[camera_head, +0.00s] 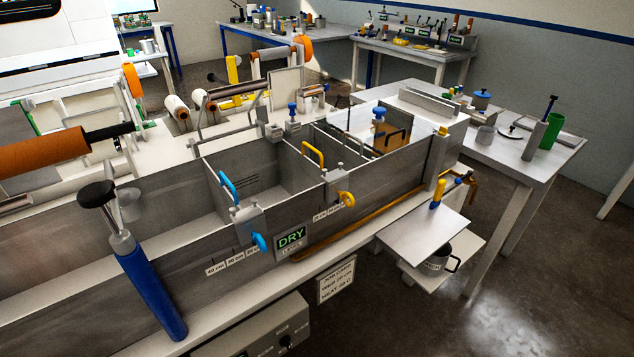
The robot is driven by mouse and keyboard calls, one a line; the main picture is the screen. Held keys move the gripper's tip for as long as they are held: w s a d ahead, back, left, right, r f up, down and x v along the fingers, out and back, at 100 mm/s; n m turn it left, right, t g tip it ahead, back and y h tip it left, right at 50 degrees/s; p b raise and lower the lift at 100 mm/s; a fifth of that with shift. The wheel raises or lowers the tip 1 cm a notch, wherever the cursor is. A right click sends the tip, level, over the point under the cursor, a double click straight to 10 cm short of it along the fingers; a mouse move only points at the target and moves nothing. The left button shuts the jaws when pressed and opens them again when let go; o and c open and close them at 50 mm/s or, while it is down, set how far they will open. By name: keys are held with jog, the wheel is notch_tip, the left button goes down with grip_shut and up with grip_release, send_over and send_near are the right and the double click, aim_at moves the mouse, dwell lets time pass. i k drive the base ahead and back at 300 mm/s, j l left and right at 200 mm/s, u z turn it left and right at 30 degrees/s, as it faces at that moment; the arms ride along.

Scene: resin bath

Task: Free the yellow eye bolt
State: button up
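The yellow eye bolt (347,199) sits on the outer face of the long grey bath's front wall. It is at the lower end of a grey clamp block (337,181) that straddles the wall's top edge. Its ring stands out toward the front. A divider plate with a yellow handle (313,153) meets the wall near this clamp. A similar blue eye bolt (260,242) hangs from another clamp (247,218) to the left, near a divider with a blue handle (227,186). My gripper is not in view.
A DRY sign (291,239) is on the front wall between the clamps. A small side shelf (425,236) juts out at right. Open floor (540,270) lies beyond.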

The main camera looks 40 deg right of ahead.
aim_at(342, 195)
jog(key=l, duration=1.25)
